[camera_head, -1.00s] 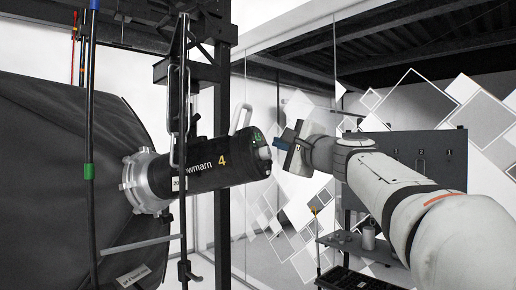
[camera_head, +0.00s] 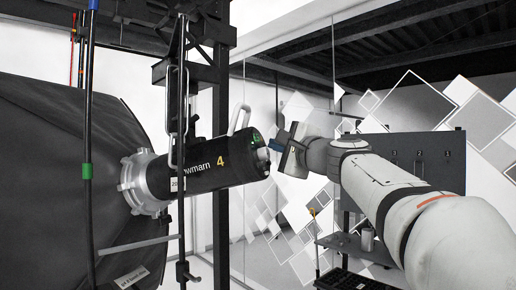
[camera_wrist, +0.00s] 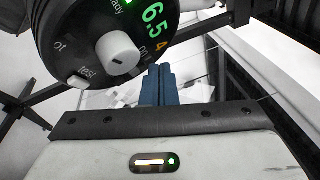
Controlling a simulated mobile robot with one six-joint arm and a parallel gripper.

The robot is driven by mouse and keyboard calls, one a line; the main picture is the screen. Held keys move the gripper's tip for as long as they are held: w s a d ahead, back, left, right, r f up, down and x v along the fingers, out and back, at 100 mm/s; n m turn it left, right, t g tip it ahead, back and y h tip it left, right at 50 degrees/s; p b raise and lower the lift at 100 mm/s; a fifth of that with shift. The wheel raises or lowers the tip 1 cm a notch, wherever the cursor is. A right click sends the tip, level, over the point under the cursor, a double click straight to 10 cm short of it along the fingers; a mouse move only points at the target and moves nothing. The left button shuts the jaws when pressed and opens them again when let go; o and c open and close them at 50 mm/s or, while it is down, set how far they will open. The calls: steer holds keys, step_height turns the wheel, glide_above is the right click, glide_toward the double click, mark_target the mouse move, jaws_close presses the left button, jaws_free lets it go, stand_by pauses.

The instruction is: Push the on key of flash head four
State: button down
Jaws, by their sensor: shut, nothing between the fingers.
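Flash head four (camera_head: 215,165) is a black cylinder with a yellow 4, lying nearly level, its rear panel facing right toward my gripper. In the wrist view the panel of the flash head (camera_wrist: 95,35) shows green and orange digits, a white knob (camera_wrist: 118,55) and a small pale key (camera_wrist: 77,80) by the label "test". Another label at the panel's left edge is only partly readable. I cannot make out which key is the on key. My gripper (camera_head: 275,146) has blue fingers, shut and empty, just right of the panel; they also show in the wrist view (camera_wrist: 158,85), below and right of the knob.
A large black softbox (camera_head: 65,170) is fixed to the flash head's left end. A dark upright post (camera_head: 221,150) stands behind the flash head. A grey pegboard (camera_head: 425,160) and a shelf (camera_head: 350,243) stand at the right, behind my arm.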

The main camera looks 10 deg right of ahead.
stand_by(0.3)
steer(key=shift+s+d+r, duration=0.2)
steer(key=shift+s+d, duration=0.15)
steer(key=shift+d, duration=0.35)
steer(key=s+d+r, duration=0.1)
steer(key=s+d, duration=0.1)
steer(key=d, duration=0.3)
steer(key=shift+s+d+r, duration=0.15)
steer(key=shift+s+r, duration=0.05)
steer(key=shift+r, duration=0.1)
